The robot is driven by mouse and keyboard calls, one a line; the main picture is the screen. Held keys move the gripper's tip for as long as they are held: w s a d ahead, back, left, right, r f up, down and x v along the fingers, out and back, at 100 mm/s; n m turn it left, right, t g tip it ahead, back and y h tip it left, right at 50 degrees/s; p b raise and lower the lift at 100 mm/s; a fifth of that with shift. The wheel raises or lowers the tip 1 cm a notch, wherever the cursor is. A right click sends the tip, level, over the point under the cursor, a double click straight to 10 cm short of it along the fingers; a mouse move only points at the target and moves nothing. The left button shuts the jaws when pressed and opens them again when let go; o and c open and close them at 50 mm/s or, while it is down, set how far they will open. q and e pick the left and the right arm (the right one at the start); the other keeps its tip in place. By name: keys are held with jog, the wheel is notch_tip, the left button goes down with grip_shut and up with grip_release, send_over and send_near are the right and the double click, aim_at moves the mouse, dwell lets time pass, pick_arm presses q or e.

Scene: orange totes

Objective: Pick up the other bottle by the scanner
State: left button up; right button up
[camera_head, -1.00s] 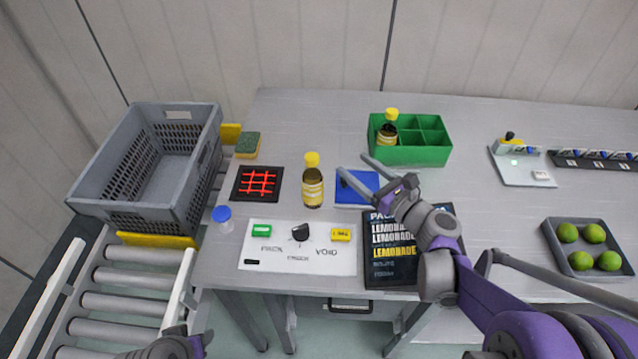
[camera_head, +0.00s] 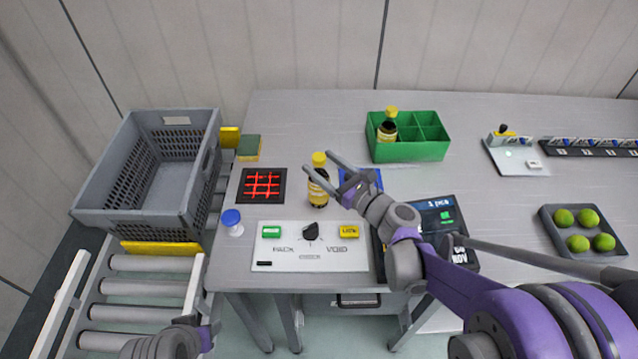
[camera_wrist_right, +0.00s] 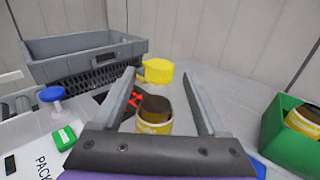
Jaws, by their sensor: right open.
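A dark bottle with a yellow cap and yellow label (camera_head: 318,187) stands upright on the table beside the scanner (camera_head: 263,185), a black plate with glowing red lines. My right gripper (camera_head: 318,162) is open with its fingers on either side of the bottle; contact cannot be told. The right wrist view shows the bottle (camera_wrist_right: 155,115) between the two fingers. A second such bottle (camera_head: 387,128) stands in the left part of the green divided box (camera_head: 410,150). My left gripper (camera_head: 180,345) shows only in part at the bottom edge, its fingers not clearly seen.
A grey crate (camera_head: 125,211) stands on the roller conveyor at left. A control panel (camera_head: 310,262) with buttons and a knob lies in front of the bottle.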

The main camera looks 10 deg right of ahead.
jog(key=x, duration=0.4)
jog(key=shift+w+a+p, duration=0.15)
jog(key=shift+a+p, duration=0.1)
jog(key=shift+p, duration=0.05)
jog(key=shift+c, duration=0.2)
grip_shut()
dwell(0.9)
